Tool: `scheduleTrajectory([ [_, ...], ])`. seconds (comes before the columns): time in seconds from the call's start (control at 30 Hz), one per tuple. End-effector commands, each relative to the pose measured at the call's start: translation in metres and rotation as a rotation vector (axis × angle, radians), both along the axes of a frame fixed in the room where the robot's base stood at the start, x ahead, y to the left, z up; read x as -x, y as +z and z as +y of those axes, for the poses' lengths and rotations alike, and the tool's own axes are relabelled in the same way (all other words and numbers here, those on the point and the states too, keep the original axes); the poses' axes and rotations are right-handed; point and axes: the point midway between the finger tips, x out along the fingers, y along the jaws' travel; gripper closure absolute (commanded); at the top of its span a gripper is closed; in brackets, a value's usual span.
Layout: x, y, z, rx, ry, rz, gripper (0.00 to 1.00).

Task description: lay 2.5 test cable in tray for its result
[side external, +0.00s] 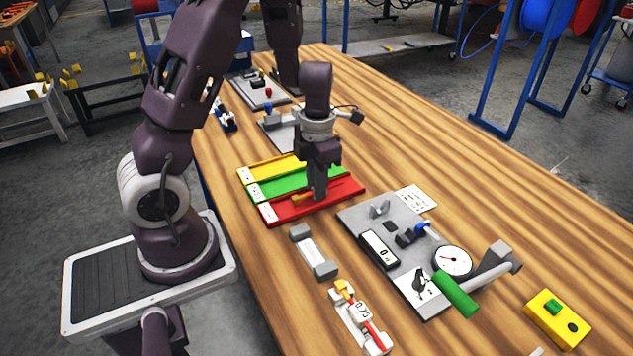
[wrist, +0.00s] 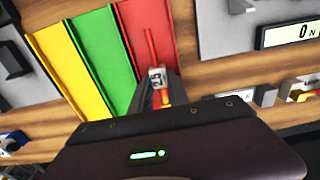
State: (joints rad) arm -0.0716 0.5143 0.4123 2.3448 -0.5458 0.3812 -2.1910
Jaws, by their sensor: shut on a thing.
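My gripper (side external: 319,194) is shut on a test cable and is low over the red tray (side external: 280,214). The cable's yellow-orange end (side external: 300,197) sticks out left of the fingers in the side view. In the wrist view the red cable (wrist: 151,45) runs along the red tray (wrist: 132,20), with a white tag (wrist: 157,73) between the fingers. The tag's number is too small to read. I cannot tell whether the cable touches the tray floor. The green tray (side external: 290,185) and yellow tray (side external: 270,169) lie beside the red one and look empty.
A tester plate (side external: 410,290) with a dial (side external: 452,261), display and green-handled lever stands at right. An empty-looking grey-ended holder (side external: 312,252) and a holder with a 0.75-tagged cable (side external: 362,312) lie in front. A yellow button box (side external: 556,318) is at far right.

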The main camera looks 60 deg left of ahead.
Motion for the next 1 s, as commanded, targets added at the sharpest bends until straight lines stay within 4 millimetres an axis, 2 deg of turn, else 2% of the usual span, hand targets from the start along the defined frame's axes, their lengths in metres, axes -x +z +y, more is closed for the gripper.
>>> scheduleTrajectory([
  [0.27, 0.000, -0.006, 0.000, 0.001, 0.001, 0.001, 1.00],
  [0.3, 0.000, -0.006, 0.000, 0.000, 0.000, 0.001, 0.73],
  [0.4, 0.000, -0.006, 0.000, 0.000, 0.000, 0.000, 0.54],
  [0.63, 0.000, -0.004, 0.000, 0.000, 0.000, -0.001, 0.54],
  [1.0, -0.001, 0.030, 0.000, -0.001, -0.002, -0.004, 0.54],
])
